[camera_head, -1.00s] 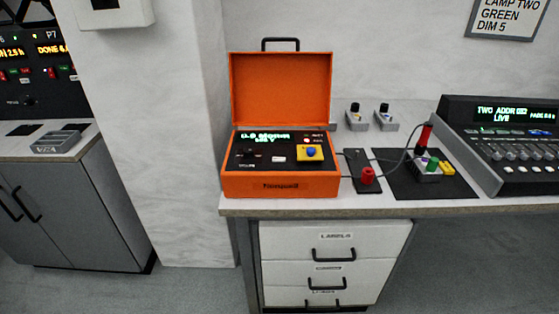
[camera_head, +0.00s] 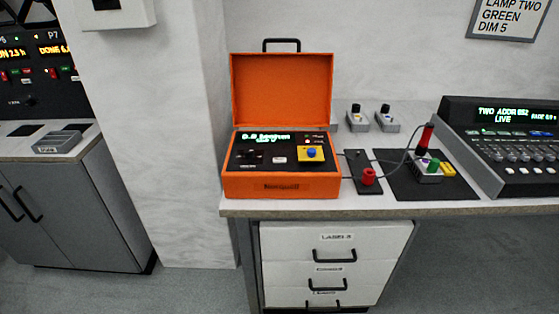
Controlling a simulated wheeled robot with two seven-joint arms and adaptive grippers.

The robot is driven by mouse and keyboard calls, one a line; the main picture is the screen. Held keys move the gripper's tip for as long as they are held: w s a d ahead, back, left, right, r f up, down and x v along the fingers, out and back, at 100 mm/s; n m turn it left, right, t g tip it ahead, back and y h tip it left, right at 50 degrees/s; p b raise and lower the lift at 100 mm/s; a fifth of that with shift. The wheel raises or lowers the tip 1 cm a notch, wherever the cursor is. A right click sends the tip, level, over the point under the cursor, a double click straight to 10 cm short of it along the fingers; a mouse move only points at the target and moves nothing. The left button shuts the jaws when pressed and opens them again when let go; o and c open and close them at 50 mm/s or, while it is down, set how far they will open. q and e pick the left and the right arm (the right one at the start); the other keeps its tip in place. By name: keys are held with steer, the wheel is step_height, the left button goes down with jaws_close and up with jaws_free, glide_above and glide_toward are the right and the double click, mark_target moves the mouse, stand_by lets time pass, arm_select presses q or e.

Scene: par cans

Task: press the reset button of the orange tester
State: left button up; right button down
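The orange tester (camera_head: 281,188) is an open case near the left end of the counter, its lid (camera_head: 281,92) raised upright with a black handle on top. Its black panel (camera_head: 264,157) holds a green-lit display (camera_head: 266,137), dark controls at the left and a small white button (camera_head: 278,160). A yellow plate with a blue round button (camera_head: 311,153) sits at the panel's right. The panel lettering is too small to read, so I cannot tell which button is labelled reset. Neither of my grippers is in view.
Right of the tester, a dark strip holds a red plug (camera_head: 368,177); a black mat (camera_head: 400,188) bears a small box with coloured knobs. A console (camera_head: 512,140) stands at the right. Drawers (camera_head: 335,240) are below the counter (camera_head: 450,205). Floor is clear between the cabinets.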

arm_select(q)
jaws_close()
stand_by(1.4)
